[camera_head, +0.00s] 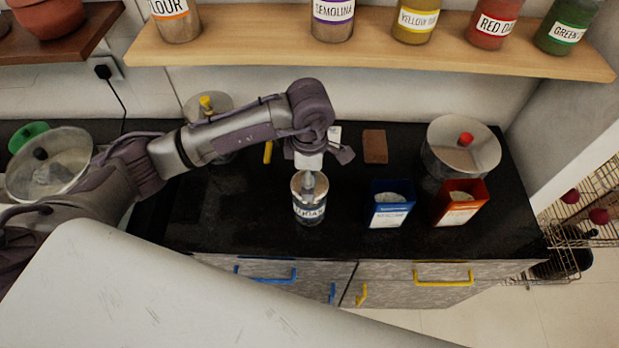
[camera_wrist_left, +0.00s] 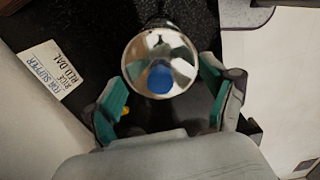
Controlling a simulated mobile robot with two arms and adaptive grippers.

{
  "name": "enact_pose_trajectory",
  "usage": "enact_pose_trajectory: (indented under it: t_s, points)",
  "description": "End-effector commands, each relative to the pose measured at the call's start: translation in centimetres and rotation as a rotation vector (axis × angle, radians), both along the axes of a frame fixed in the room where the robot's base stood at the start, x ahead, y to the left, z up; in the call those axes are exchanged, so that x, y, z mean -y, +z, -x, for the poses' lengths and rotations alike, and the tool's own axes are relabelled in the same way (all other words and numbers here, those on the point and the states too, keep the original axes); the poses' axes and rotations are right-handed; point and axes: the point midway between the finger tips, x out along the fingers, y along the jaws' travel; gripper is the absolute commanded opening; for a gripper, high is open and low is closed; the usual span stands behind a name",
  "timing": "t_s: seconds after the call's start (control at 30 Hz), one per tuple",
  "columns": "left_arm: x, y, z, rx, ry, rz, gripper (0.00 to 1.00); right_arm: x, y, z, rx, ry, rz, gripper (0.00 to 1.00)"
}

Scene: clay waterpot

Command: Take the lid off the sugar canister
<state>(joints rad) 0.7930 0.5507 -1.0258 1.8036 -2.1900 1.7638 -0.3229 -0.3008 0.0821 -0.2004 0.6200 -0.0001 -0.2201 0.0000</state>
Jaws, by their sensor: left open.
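The sugar canister (camera_head: 309,213) stands upright on the black counter, with a label on its front. In the left wrist view its shiny round metal lid (camera_wrist_left: 148,52) with a blue knob (camera_wrist_left: 160,79) shows from above. The lid appears to sit on the canister. My left gripper (camera_head: 318,163) is just above the canister, pointing down, and hides part of its top in the head view. In the left wrist view its teal-padded fingers (camera_wrist_left: 165,100) are spread apart, one on either side of the lid, holding nothing. My right gripper is not in view.
A blue box (camera_head: 391,208) and an orange-red box (camera_head: 459,205) stand right of the canister. Behind them are a pot with a red-knobbed lid (camera_head: 450,142) and a brown block (camera_head: 374,146). A note card (camera_wrist_left: 55,80) lies nearby. A wooden shelf (camera_head: 370,56) with jars overhangs the back.

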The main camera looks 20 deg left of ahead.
Motion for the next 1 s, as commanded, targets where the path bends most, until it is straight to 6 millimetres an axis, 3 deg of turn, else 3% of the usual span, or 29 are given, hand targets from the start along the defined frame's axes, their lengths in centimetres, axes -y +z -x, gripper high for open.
enact_pose_trajectory:
  t_s: [0.13,0.63,1.0]
  points:
    - [0.02,-0.02,0.00,0.000,0.000,0.000,0.82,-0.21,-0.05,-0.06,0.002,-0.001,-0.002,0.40]
    - [-0.01,-0.07,0.03,-0.001,0.001,-0.001,0.00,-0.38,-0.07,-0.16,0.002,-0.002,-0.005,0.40]
    - [-0.03,-0.13,0.14,-0.006,0.000,-0.002,0.00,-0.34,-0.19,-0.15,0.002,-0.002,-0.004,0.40]
